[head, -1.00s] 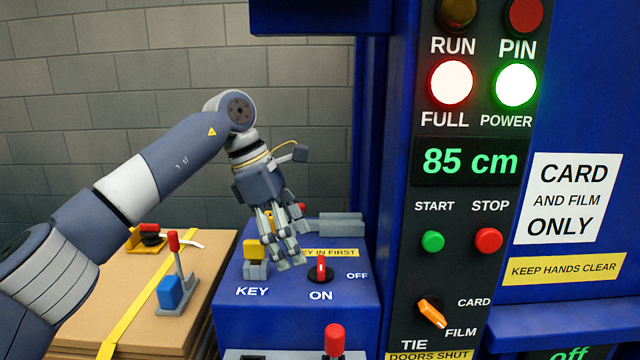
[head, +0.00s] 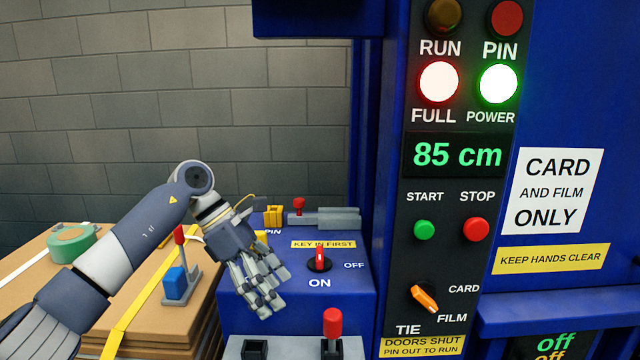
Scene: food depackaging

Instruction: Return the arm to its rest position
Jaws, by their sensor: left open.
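My left arm comes in from the left, and its left gripper (head: 266,296) is open and empty. It hangs fingers down over the left part of the blue control box (head: 350,295), hiding the KEY label there. The red-handled rotary switch (head: 319,259) stands just right of the fingers, apart from them, its handle upright between ON and OFF labels. Behind it are a yellow block (head: 272,215) and a grey bolt-like bar (head: 338,217) with a small red knob. My right gripper is not in view.
The blue machine's panel (head: 445,200) stands at right, with FULL and POWER lamps lit and 85 cm displayed. A red-knobbed lever (head: 332,325) rises at the front. Stacked cardboard (head: 140,325) at left carries a green tape roll (head: 72,243) and a blue tool with a red handle (head: 176,284).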

